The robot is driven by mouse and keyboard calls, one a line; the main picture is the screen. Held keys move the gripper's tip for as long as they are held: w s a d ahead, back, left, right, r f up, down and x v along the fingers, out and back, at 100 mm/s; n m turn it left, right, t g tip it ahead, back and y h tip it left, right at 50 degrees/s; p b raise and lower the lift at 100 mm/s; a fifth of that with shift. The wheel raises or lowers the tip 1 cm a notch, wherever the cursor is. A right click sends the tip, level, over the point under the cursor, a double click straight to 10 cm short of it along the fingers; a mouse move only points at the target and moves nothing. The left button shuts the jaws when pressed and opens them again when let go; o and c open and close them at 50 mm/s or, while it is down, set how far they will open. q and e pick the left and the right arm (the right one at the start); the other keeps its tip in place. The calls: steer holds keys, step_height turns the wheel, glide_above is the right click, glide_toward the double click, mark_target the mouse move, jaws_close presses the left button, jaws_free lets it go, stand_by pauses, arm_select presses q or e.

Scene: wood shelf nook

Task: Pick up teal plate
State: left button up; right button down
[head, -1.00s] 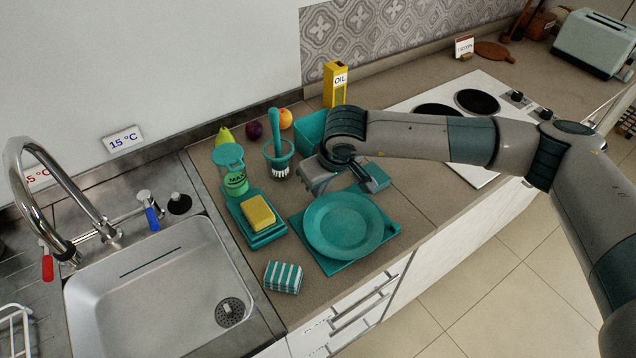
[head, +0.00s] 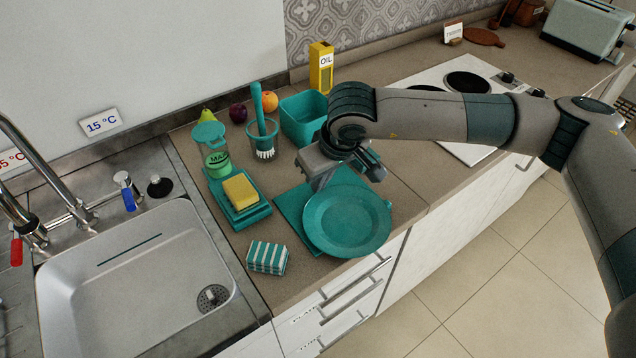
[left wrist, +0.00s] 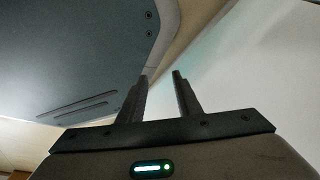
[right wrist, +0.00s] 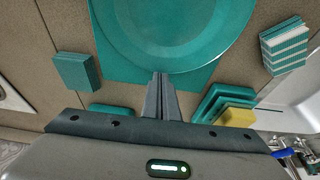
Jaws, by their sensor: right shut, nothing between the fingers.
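The teal plate (head: 347,221) lies face up, partly over a teal square board (head: 290,209), offset toward the counter's front edge. It also shows in the right wrist view (right wrist: 165,25), where it is cut off at the top. My right gripper (head: 322,180) is at the plate's far side in the head view. In the right wrist view its fingers (right wrist: 160,78) are together and empty, their tips at the plate's near rim; contact cannot be told. My left gripper shows only in the left wrist view, its fingers (left wrist: 160,76) apart and empty.
Left of the plate are a striped sponge block (head: 267,257) and a yellow sponge (head: 240,191) on a teal tray (head: 251,216). A teal bin (head: 303,117) and brush cup (head: 262,143) stand behind. The sink (head: 140,275) is at left, the hob (head: 440,85) at back right.

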mark_target(336, 212)
stand_by(0.4)
